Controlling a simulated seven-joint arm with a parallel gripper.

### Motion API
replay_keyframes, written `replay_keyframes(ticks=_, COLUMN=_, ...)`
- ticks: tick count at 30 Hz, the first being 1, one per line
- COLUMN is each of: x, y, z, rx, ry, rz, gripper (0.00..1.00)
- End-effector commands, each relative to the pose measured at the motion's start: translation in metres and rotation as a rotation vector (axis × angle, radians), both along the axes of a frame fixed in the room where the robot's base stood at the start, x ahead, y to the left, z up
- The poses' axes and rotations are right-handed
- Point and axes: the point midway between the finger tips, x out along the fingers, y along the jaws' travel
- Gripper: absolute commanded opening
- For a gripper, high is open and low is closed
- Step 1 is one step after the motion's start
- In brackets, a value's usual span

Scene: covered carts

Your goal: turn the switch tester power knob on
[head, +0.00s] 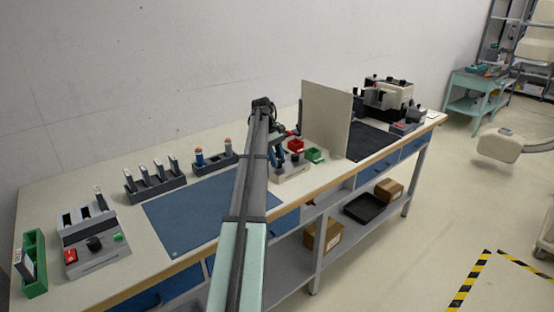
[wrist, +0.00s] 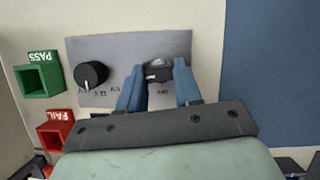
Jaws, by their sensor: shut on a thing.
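The switch tester (head: 291,172) is a light box near the front edge of the bench, beside the blue mat. In the wrist view its grey panel (wrist: 118,53) carries two black knobs. The power knob (wrist: 157,74), on the right of the panel, sits between the two blue fingers of my gripper (wrist: 158,69), which is shut on it. The small lettering under this knob is too blurred to read. The other knob (wrist: 92,74), on the left, has voltage-like marks and is untouched. In the head view my gripper (head: 277,158) is at the tester, partly hidden by my arm.
A green PASS bin (wrist: 38,78) and a red FAIL bin (wrist: 55,130) stand beside the tester. An upright beige board (head: 327,115) stands behind them to the right. The blue mat (head: 190,215) on the left is clear. Another knobbed device (head: 92,243) is at the far left.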

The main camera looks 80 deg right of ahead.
Motion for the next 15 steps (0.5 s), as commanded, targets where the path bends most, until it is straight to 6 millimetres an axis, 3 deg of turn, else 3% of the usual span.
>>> replay_keyframes(ticks=14, x=-0.0005, y=-0.0004, z=0.0001, rx=-0.002, ry=0.0, rz=-0.015, gripper=0.04)
replay_keyframes(ticks=15, x=-0.0005, y=-0.0003, z=0.0, rx=-0.002, ry=0.0, rz=-0.015, gripper=0.35)
